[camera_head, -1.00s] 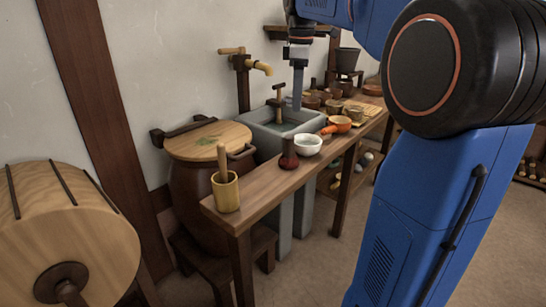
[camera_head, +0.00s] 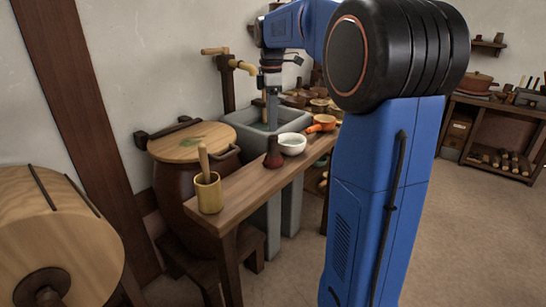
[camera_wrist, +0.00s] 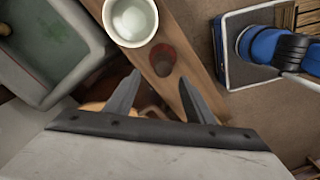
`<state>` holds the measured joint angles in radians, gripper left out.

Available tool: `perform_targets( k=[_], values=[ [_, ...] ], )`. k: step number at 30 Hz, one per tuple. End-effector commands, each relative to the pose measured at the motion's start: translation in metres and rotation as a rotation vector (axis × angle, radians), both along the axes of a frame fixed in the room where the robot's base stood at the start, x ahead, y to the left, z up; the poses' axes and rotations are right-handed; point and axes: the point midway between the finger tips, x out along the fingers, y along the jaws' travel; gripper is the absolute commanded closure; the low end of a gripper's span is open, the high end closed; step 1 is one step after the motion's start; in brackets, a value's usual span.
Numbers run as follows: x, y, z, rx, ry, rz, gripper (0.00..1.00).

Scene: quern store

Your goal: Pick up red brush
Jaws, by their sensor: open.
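A dark red piece (camera_head: 274,154) with a narrow top and wide base stands upright on the wooden bench, left of the white bowl (camera_head: 292,144). It looks like the red brush, but I cannot make out bristles. In the wrist view it shows from above as a reddish round shape (camera_wrist: 162,60) just beyond my fingertips, below the white bowl (camera_wrist: 131,20). My gripper (camera_head: 272,122) points down by the sink, behind the red piece in the head view. In the wrist view my gripper (camera_wrist: 159,78) has its two fingers apart with nothing held between them.
The stone sink (camera_head: 252,138) is behind the bench (camera_head: 250,183). A yellow cup (camera_head: 209,193) holding a wooden stick stands at the near bench end, and an orange pan (camera_head: 321,123) lies beyond the bowl. A large lidded jar (camera_head: 180,180) stands left.

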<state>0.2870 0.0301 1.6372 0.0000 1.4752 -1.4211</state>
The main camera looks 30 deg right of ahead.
Motion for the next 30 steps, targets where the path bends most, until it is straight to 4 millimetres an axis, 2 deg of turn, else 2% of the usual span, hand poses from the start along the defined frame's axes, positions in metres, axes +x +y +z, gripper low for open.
perform_targets(
  k=[3, 11, 21, 30],
  values=[
    [0.0, 0.0, -0.014, 0.0, 0.001, 0.0, 0.51],
    [-0.002, 0.0, -0.029, 0.0, 0.001, -0.001, 0.51],
    [-0.007, -0.001, -0.069, 0.0, 0.001, 0.0, 0.51],
    [-0.007, -0.001, -0.073, 0.0, -0.001, 0.0, 0.51]
  ],
)
